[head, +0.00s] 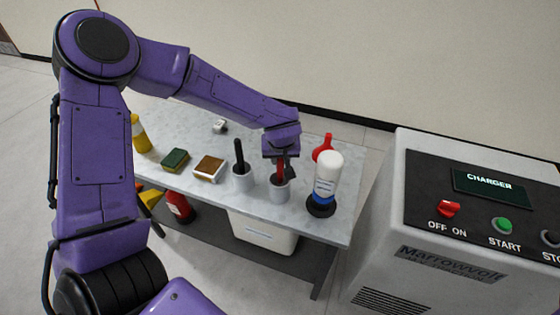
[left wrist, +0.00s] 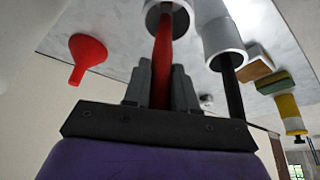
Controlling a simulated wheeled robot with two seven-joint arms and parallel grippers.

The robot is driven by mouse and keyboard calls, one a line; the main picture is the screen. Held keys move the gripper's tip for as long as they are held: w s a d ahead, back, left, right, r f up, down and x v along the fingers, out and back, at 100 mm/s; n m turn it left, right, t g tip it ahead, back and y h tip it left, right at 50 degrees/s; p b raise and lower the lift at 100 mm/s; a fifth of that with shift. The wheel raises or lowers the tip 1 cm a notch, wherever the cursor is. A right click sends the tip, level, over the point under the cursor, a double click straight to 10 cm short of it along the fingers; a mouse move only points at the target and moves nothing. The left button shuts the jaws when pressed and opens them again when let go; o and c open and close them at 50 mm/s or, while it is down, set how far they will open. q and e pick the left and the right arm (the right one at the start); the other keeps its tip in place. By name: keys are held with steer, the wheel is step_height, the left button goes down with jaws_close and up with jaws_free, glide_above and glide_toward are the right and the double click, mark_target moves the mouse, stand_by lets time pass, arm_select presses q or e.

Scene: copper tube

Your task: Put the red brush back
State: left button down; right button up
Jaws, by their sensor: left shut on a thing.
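The red brush (head: 281,170) stands upright with its lower end in a white cup (head: 279,190) on the grey table. My left gripper (head: 281,157) is above the cup, shut on the red brush's handle. In the left wrist view the brush (left wrist: 162,60) runs from between the fingers (left wrist: 160,85) into the cup's round mouth (left wrist: 168,12). The brush's lower end is hidden inside the cup. A second white cup (head: 242,180) just to the left holds a black-handled brush (head: 239,153). My right gripper is not in view.
A white bottle with a blue band (head: 326,178) stands close on the right, with a red funnel (head: 322,148) behind. A wooden block (head: 209,168), a green sponge (head: 175,160) and a yellow bottle (head: 140,134) are left. The charger cabinet (head: 400,190) stands at the right.

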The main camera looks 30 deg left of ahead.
arm_select(q)
steer(key=shift+s+a+f, duration=0.1)
steer(key=shift+s+f, duration=0.1)
steer(key=shift+f, duration=0.2)
steer(key=c, duration=0.9)
jaws_free()
steer(key=shift+w, duration=0.1)
steer(key=p+v, duration=0.1)
steer(key=v, duration=1.1)
steer(key=shift+r, duration=0.15)
